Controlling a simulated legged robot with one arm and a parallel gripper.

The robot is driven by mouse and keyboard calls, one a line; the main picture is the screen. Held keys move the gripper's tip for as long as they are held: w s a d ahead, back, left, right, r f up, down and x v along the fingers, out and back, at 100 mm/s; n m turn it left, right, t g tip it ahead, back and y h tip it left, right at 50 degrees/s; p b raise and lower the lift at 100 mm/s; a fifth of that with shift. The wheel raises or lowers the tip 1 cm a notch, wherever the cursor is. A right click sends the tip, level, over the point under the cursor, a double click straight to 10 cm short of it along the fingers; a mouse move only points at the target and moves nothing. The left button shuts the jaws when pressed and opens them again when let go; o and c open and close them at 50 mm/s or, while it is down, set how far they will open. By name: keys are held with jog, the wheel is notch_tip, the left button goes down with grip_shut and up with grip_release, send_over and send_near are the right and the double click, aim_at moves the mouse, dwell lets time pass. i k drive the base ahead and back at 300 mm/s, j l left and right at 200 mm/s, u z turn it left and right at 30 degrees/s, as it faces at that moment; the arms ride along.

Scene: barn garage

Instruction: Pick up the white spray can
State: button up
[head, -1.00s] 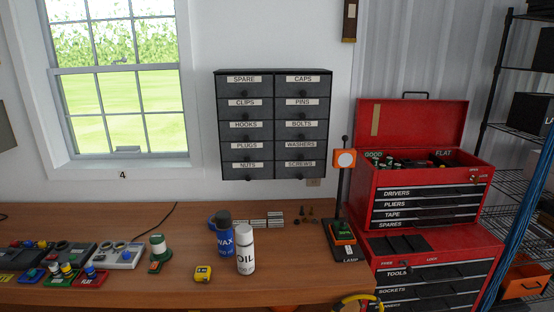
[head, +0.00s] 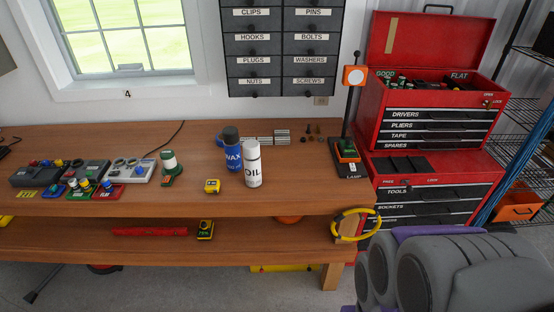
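The white spray can (head: 252,165), labelled OIL, stands upright on the wooden workbench (head: 300,190) near its front edge. A blue can (head: 232,152) labelled WAX, with a dark cap, stands close behind it to the left. The white can overlaps the blue can's right side in this view, and I cannot tell whether they touch. A large grey and purple part of my own body fills the lower right. My gripper's fingers are not visible.
A yellow tape measure (head: 212,186) and a green-and-white item (head: 169,165) lie left of the cans. A lamp (head: 349,150) stands at the bench's right end, beside the red tool chest (head: 425,120). A yellow ring (head: 356,224) hangs at the bench corner. Bench front right of the can is clear.

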aim_at(252, 154)
jog(key=i+j, duration=0.2)
jog(key=j, duration=0.15)
jog(key=i+j, duration=0.15)
jog(key=j, duration=0.25)
jog(key=i+j, duration=0.2)
jog(key=j, duration=0.15)
jog(key=k+u, duration=0.05)
